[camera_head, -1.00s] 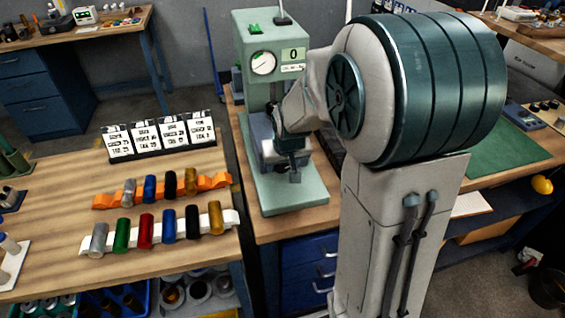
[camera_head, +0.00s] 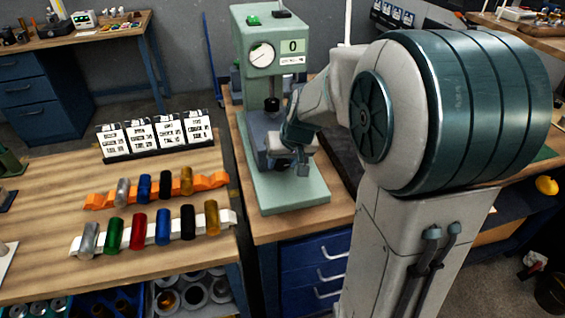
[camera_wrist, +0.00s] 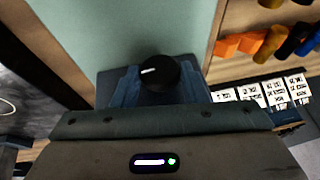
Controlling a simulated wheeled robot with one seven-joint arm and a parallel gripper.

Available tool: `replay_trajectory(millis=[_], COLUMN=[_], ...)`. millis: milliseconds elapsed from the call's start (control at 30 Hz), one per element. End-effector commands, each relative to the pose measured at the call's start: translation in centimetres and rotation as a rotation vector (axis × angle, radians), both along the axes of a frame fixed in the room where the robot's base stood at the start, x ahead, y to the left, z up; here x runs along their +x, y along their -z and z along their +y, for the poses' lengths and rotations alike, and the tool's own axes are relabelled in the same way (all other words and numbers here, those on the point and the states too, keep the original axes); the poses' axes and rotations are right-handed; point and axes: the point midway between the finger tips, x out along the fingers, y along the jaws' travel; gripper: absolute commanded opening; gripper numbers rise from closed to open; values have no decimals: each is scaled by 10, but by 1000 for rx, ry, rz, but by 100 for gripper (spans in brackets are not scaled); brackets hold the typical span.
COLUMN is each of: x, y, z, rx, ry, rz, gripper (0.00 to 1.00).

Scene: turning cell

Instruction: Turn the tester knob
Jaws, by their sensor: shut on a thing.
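The green tester (camera_head: 255,58) stands on the bench at the middle of the head view, with a round white dial (camera_head: 262,55) and a display (camera_head: 292,46) reading 0. In the wrist view the black round tester knob (camera_wrist: 160,72) has a white line across its top, pointing slightly up to the right. My gripper (camera_wrist: 158,84) is shut on the knob, one blue finger on each side. In the head view my gripper (camera_head: 290,160) is low in front of the tester's column, above its green base plate (camera_head: 290,198). The knob is hidden there by my gripper.
An orange rack (camera_head: 97,200) and a white rack (camera_head: 76,246) with several coloured cylinders stand on the wooden table at left. Printed cards (camera_head: 155,138) stand behind them. Blue drawers (camera_head: 316,270) are under the tester's bench.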

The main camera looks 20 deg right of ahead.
Motion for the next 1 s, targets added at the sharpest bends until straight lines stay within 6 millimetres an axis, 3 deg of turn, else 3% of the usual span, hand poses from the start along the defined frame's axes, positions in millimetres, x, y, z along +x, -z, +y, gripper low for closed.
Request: replay_trajectory(millis=[133,167,200,633,767,1000], x=[0,0,0,-3,-10,-32], y=[-1,-1,-1,-9,-28,-78], z=[0,0,0,-1,-4,-11], rx=[-1,-1,-1,-2,-2,-3], ry=[-1,-1,-1,-2,-1,0], rz=[0,0,0,-2,-6,-6], gripper=[17,48,59,60,60,60])
